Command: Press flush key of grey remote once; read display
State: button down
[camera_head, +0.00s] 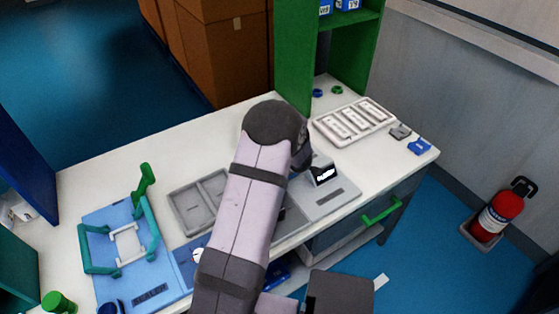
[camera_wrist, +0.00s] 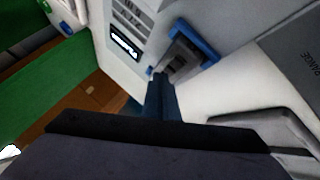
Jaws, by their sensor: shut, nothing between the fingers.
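In the wrist view, a grey remote with dark keys (camera_wrist: 180,58) sits in a blue holder (camera_wrist: 203,42). My gripper (camera_wrist: 158,76) is shut and empty, its dark fingertips at the near left edge of the remote. I cannot tell whether they touch a key, and the key markings are too small to read. A lit display (camera_wrist: 125,43) is on a pale unit to the left of the remote. In the head view the display (camera_head: 324,174) also shows, on a grey unit right of my arm; its text is not legible. My arm hides the remote and my gripper there.
A white tray (camera_head: 318,126) with three flat pieces lies at the back right of the table. A small grey block (camera_head: 400,131) and a blue block (camera_head: 420,148) lie beside it. Grey trays (camera_head: 186,210) and a blue board with a teal frame (camera_head: 96,222) are left of my arm.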

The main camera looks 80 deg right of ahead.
jog(key=shift+r+p, duration=0.3)
jog(key=shift+r, duration=0.2)
notch_tip(320, 180, up, 5)
jog(key=p, duration=0.5)
dwell(0.8)
